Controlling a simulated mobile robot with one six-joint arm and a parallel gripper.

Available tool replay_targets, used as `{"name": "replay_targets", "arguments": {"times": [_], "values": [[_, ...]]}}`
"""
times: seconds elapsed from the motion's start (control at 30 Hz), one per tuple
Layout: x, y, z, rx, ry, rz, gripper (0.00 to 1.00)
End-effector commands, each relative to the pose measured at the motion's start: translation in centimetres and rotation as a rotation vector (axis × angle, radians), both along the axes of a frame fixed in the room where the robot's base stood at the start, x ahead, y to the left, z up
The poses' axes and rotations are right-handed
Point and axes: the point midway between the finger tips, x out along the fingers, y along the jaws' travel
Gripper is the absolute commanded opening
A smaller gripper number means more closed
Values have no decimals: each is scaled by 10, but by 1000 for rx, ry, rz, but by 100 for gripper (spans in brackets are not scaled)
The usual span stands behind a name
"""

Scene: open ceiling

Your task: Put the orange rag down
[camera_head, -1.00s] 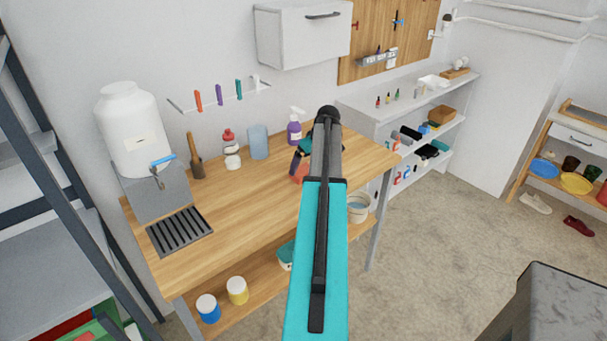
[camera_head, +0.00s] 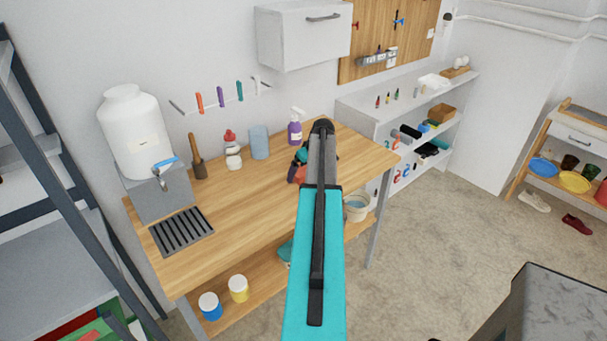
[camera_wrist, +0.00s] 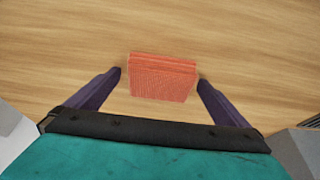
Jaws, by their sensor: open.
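The orange rag (camera_wrist: 162,80) is a folded, ribbed block on the wooden worktop (camera_wrist: 60,40) in the wrist view. My gripper (camera_wrist: 160,76) is open, with one dark purple finger on each side of the rag. Gaps show between the fingers and the rag, and nothing is gripped. In the head view, a bit of the orange rag (camera_head: 299,174) shows beside my arm, towards the right part of the worktop (camera_head: 240,215). My arm hides most of the gripper there.
A purple spray bottle (camera_head: 295,128), a blue container (camera_head: 259,142), a red-capped bottle (camera_head: 232,150) and a wooden-handled tool (camera_head: 196,157) stand along the back. A white tank (camera_head: 135,130) and a dark grate (camera_head: 181,232) are at left. The worktop's middle is clear.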

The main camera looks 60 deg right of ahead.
Motion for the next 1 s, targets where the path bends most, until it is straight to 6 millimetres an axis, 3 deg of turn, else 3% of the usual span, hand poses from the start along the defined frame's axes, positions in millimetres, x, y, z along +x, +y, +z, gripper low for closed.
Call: {"name": "replay_targets", "arguments": {"times": [0.3,0.6,1.0], "values": [[0,0,0,0,0,0,98],[0,0,0,0,0,0,52],[0,0,4,0,0,-1,52]]}}
